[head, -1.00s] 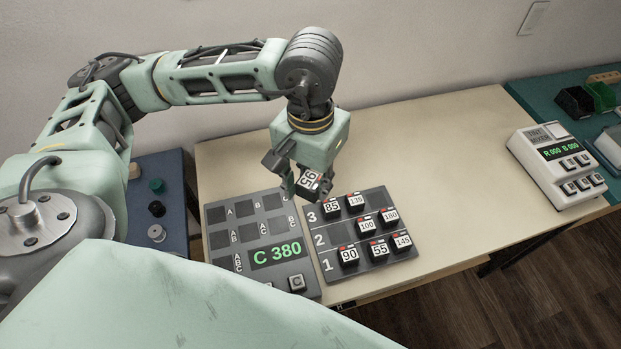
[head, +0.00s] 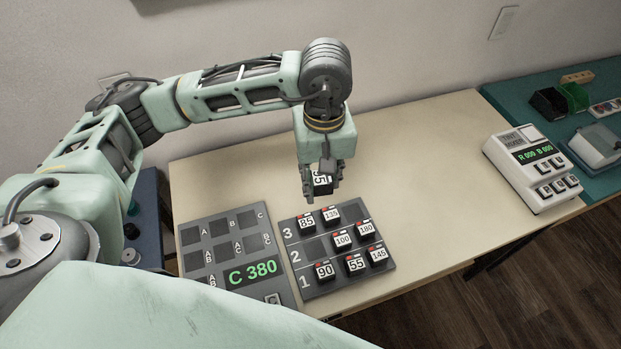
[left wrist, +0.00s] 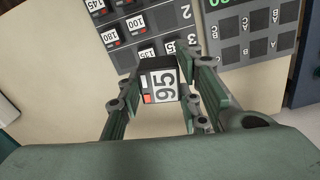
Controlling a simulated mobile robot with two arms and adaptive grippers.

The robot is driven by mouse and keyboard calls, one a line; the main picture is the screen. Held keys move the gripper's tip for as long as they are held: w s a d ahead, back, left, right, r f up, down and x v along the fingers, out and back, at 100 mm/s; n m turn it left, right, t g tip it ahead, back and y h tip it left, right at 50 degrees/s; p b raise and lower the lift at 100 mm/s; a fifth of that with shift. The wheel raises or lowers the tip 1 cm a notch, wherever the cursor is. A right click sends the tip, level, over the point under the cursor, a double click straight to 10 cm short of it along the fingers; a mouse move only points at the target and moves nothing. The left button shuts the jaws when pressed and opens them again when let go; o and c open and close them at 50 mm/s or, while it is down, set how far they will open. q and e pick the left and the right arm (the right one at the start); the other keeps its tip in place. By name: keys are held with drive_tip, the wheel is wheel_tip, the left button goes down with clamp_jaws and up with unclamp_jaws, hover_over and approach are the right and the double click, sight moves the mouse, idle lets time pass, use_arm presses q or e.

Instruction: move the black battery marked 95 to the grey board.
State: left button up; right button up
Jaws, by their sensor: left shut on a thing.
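The black battery marked 95 (left wrist: 162,83) is between the fingers of my left gripper (left wrist: 160,95) in the left wrist view. In the head view my left gripper (head: 322,190) is shut on this battery (head: 322,181), whose label is partly hidden by a finger. It is held above the table, behind the back edge of the battery rack. The grey board (head: 203,271) with lettered slots and a green "C 380" display lies left of the rack. Its visible slots look empty. My right gripper is not in view.
The dark rack (head: 322,290), with rows 1 to 3, holds several other batteries, among them 85 (head: 307,225), 90 (head: 325,271) and 145 (head: 378,255). A white device (head: 530,165) with a green display stands at the right. The table (head: 420,150) between is clear.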

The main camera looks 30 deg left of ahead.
use_arm(q)
drive_tip(key=w+d+f+n, duration=0.35)
drive_tip(key=w+n, duration=0.25)
drive_tip(key=n, duration=0.3)
drive_tip(key=n+p, duration=0.2)
drive_tip(key=n, duration=0.9)
approach(353, 213)
drive_tip(key=shift+f+b, duration=2.85)
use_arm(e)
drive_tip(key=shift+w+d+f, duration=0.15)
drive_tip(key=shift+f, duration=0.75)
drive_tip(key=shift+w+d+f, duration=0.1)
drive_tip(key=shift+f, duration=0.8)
use_arm(q)
drive_tip(key=shift+f+b, duration=0.45)
drive_tip(key=shift+f, duration=0.05)
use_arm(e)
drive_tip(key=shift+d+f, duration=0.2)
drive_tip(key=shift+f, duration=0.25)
use_arm(q)
drive_tip(key=o, duration=1.3)
